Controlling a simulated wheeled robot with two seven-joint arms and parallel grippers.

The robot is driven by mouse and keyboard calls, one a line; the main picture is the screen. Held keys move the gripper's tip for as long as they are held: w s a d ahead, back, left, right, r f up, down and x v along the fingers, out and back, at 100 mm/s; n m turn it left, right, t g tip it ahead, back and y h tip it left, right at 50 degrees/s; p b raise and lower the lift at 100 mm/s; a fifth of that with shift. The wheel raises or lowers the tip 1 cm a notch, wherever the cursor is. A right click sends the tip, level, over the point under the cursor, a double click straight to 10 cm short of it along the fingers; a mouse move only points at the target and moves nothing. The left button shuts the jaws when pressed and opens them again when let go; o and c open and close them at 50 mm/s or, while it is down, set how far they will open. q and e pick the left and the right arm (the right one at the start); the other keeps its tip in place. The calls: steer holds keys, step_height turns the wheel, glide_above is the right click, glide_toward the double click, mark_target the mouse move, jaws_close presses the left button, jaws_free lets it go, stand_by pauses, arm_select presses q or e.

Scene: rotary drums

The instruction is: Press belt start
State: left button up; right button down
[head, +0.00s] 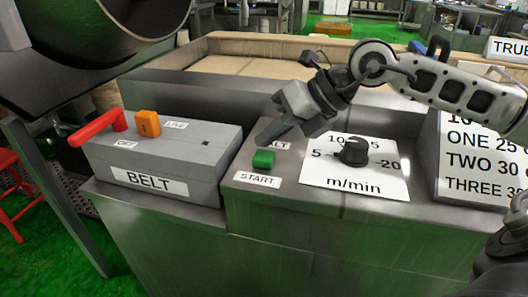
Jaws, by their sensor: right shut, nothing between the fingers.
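The green belt start button (263,159) sits on the grey control box above a START label (257,180). My right gripper (266,136) reaches in from the right with its fingers shut and empty. In the picture its fingertips are just above and behind the button, partly covering a label there. I cannot tell whether they touch the button; a small gap shows between them. My left gripper is not in view.
A black speed knob (354,151) on a white m/min dial plate (372,178) is right of the button. A grey BELT box (160,160) with a red handle (97,128) and orange block (148,123) stands left. A sloped text sign (484,158) stands right.

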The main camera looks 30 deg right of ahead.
mark_target(270, 156)
steer(key=shift+r+p, duration=1.85)
steer(key=shift+r, duration=0.65)
steer(key=shift+f, duration=0.1)
